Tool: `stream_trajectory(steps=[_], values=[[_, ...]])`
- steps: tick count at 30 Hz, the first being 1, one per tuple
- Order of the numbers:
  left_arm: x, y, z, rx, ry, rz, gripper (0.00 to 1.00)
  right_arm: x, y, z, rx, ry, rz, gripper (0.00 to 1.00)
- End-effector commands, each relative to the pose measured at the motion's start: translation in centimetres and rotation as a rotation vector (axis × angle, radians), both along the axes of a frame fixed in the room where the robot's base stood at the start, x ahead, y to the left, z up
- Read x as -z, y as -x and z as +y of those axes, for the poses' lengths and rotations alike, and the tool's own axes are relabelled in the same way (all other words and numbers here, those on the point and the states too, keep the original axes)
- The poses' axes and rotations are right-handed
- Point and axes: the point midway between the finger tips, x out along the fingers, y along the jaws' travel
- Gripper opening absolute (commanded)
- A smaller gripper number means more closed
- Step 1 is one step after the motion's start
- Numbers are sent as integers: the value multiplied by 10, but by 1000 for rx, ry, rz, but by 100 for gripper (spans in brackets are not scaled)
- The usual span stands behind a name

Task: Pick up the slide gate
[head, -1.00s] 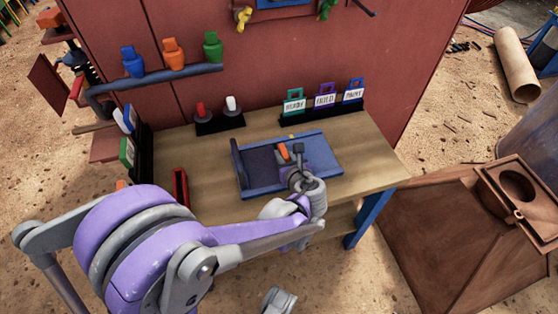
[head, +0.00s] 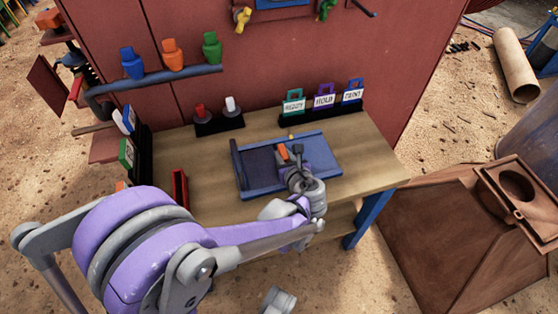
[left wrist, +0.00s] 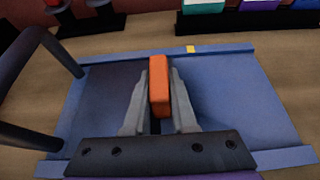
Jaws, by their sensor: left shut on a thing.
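The slide gate shows as a flat dark-blue plate (head: 261,165) in a blue frame (head: 318,190) on the wooden bench. An upright orange block (left wrist: 158,86), which looks like its grip, stands near the plate's middle. A dark bar handle stands at the left end. My left gripper (left wrist: 158,100) is above the plate, its two grey fingers on either side of the orange block and shut on it. In the head view my left gripper (head: 290,153) hides part of the plate. The plate lies flat in the frame. My right gripper is not seen clearly.
Signs in a black rack (head: 326,118) and a stand with red and white pieces (head: 218,124) line the bench's back. A red open box (head: 180,188) stands at the left. The bench (head: 372,160) is clear right of the frame. A brown hopper (head: 440,235) stands further right.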

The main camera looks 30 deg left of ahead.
Motion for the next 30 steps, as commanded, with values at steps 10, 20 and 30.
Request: stream_trajectory(steps=[10, 20, 30], values=[[-23, 0, 0, 0, -2, -1, 0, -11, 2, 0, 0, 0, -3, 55], [-80, 0, 0, 0, -3, -1, 0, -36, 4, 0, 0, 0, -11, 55], [-101, -1, 0, 4, -2, 1, 0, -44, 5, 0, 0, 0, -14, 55]])
